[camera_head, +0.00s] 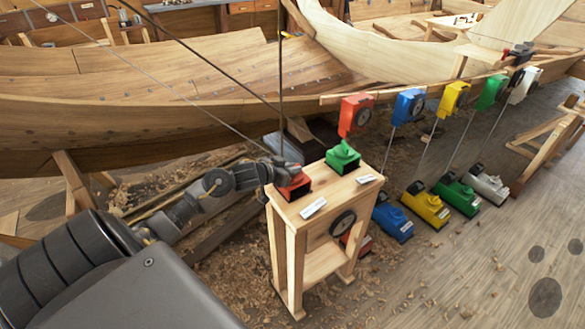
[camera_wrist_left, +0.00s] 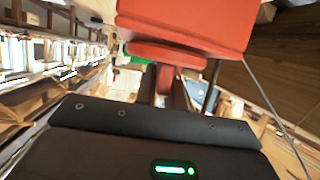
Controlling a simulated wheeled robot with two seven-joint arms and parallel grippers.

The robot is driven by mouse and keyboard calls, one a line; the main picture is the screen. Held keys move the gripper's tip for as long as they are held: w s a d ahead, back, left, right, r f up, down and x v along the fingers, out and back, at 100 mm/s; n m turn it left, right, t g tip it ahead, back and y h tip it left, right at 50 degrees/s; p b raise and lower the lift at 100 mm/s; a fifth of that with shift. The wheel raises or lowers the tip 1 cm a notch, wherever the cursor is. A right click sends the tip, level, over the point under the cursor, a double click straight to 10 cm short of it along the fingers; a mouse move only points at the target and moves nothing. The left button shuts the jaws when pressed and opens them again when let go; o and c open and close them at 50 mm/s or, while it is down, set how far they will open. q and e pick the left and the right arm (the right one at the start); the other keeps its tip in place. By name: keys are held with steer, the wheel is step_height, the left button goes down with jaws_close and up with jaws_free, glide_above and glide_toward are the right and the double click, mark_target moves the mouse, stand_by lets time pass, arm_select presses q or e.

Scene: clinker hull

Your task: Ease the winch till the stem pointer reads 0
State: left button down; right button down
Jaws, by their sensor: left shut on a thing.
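A wooden stand (camera_head: 290,240) bears a red unit (camera_head: 293,187) and a green unit (camera_head: 343,156) on its top, with white labels in front of them. My left gripper (camera_head: 282,166) is at the red unit and shut on its red handle. In the left wrist view, a red block (camera_wrist_left: 190,22) fills the top, with a red handle (camera_wrist_left: 167,53) below it at the fingers. A round dial (camera_head: 343,223) sits on the stand's front; its reading is too small to tell. I cannot tell which part is the stem pointer. The right gripper is not in view.
Red (camera_head: 355,115), blue (camera_head: 408,106), yellow and other coloured dial boxes hang along the plank hull (camera_head: 140,85). Coloured blocks, such as a yellow one (camera_head: 424,206), stand on the floor to the right. Thin lines cross above the stand. Shavings cover the floor around it.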

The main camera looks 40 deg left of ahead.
arm_select(q)
steer(key=shift+d+n+y+p, duration=0.15)
steer(key=shift+n+y+p, duration=0.45)
steer(key=shift+n+y, duration=0.3)
steer(key=n+y, duration=0.2)
steer(key=y, duration=0.1)
steer(key=shift+n, duration=0.3)
steer(key=shift+d+n+g+y+p, duration=0.1)
steer(key=shift+n+g+y+p, duration=0.35)
steer(key=shift+n+y, duration=0.45)
steer(key=n+g+y+p, duration=0.2)
steer(key=n+y+p, duration=0.1)
steer(key=shift+r, duration=0.2)
steer(key=shift+f+n+g+y+p, duration=0.15)
steer(key=shift+n+g+y+p, duration=0.6)
steer(key=shift+n+y+p, duration=0.25)
steer(key=shift+a, duration=0.2)
steer(key=c, duration=1.5)
jaws_free()
